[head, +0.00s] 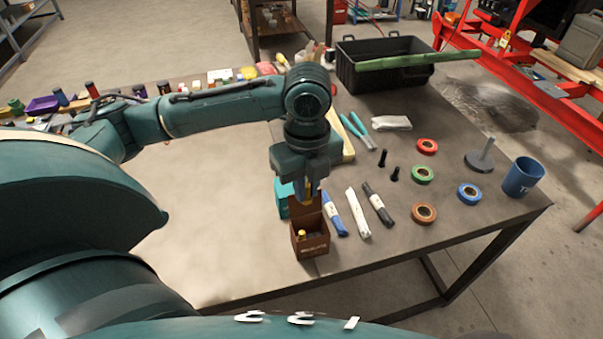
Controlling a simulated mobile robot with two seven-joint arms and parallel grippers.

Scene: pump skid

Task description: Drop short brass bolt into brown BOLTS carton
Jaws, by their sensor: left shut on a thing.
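The brown carton (311,246) stands near the table's front edge with its flap up at the back. Small print on its front is too small to read surely. A small yellowish thing (302,233) shows inside its opening. My left gripper (308,190) points down just above and behind the carton's opening, near the raised flap. It is shut on a small yellow-gold thing, seemingly the short brass bolt, mostly hidden by the fingers. My right gripper is not in view.
A teal box (282,199) stands behind the carton. Blue, white and dark marker-like sticks (357,213) lie to its right. Two black bolts (395,174), tape rolls (424,213) and a blue cup (522,178) are farther right. The table left of the carton is clear.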

